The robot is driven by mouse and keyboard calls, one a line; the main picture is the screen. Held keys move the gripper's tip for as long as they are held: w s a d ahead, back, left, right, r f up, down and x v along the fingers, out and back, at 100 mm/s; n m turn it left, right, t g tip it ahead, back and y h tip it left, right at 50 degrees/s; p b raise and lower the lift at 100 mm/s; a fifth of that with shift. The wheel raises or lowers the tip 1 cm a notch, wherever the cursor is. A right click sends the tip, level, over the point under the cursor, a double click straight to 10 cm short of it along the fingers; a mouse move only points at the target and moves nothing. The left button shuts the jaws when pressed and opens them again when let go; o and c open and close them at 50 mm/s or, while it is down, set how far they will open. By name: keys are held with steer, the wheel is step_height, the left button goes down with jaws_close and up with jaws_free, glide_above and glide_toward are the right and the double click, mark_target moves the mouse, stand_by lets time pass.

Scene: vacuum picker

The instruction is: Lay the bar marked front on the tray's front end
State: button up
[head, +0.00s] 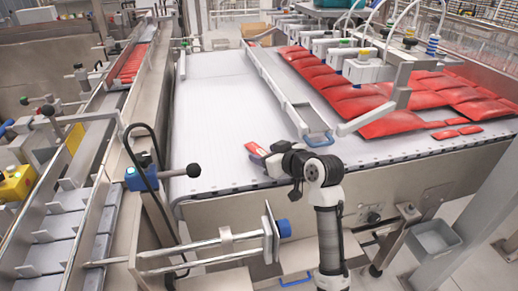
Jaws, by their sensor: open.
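A small red bar (255,149) with a pale end is on or just above the white belt, right at the tip of my gripper (266,160). Any mark on it is too small to read. My gripper is open, seen from behind and partly hidden by its own wrist; I cannot tell whether its fingers are around the bar or beside it. A long, narrow metal tray (284,88) runs across the belt, with a blue piece at its near end, to the right of my gripper. No bar shows in its visible part.
Large red packs (362,103) cover the belt's right side under a row of suction heads (368,68). Several small red bars (445,134) lie near its right edge. A compartmented conveyor (62,225) runs along the left.

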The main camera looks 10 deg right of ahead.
steer(key=shift+w+f, duration=0.1)
steer(key=shift+w, duration=0.1)
steer(key=c, duration=1.1)
steer(key=shift+c, duration=0.2)
step_height(320, 180, up, 20)
steer(key=b, duration=0.1)
